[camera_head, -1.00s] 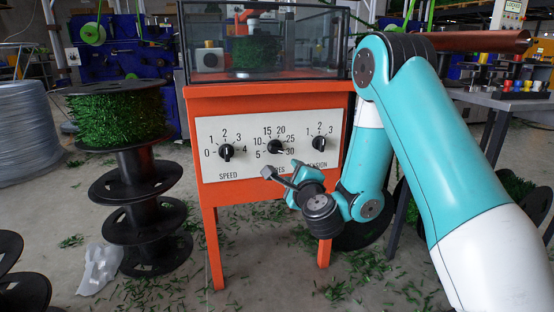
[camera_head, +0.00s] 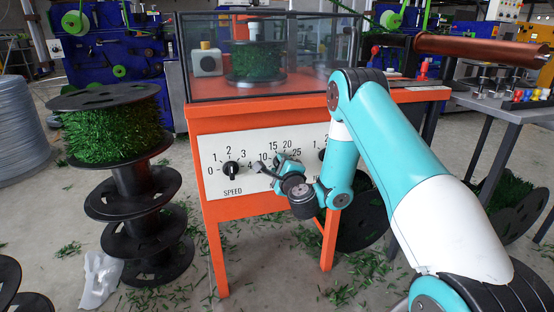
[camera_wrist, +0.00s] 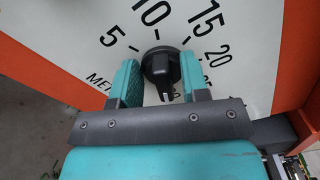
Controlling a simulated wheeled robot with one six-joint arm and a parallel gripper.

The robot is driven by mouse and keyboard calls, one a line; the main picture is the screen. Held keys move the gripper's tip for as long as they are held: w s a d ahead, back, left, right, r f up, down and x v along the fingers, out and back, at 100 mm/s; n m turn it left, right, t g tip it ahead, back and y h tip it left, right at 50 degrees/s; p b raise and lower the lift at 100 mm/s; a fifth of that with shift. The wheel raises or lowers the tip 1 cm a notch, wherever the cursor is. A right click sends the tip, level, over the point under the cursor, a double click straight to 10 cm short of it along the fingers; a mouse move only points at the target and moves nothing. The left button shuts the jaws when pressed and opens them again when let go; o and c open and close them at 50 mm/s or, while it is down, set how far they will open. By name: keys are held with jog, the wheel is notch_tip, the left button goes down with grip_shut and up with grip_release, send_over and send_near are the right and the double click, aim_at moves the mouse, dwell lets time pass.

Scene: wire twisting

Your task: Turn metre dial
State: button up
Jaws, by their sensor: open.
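The metre dial (camera_wrist: 160,68) is a round black knob with a raised grip bar on a white panel. It sits between the two teal fingers of my gripper (camera_wrist: 159,78) in the wrist view. The fingers are open on either side of it; a gap shows on the left, and the right finger is very close to it. The numbers 5, 10, 15 and 20 curve around the dial. A pale tip on the grip bar is turned toward my gripper's palm. In the head view my gripper (camera_head: 275,168) is at the panel and mostly hides the dial.
The speed dial (camera_head: 231,168) is left of my gripper. The tension dial (camera_head: 323,155) is to the right, partly hidden by my arm. The panel is on an orange machine (camera_head: 225,118) with a glass case on top. A spool of green wire (camera_head: 110,135) stands at the left.

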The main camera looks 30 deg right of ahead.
jog(key=shift+d, duration=0.3)
jog(key=shift+c, duration=0.6)
grip_shut()
jog(key=shift+n, duration=0.3)
jog(key=n+p, duration=0.1)
jog(key=n, duration=0.3)
jog(key=shift+f+n+p, duration=0.1)
jog(key=shift+n+p, duration=0.6)
jog(key=shift+n, duration=1.3)
jog(key=shift+s, duration=0.1)
jog(key=shift+o, duration=0.6)
grip_release()
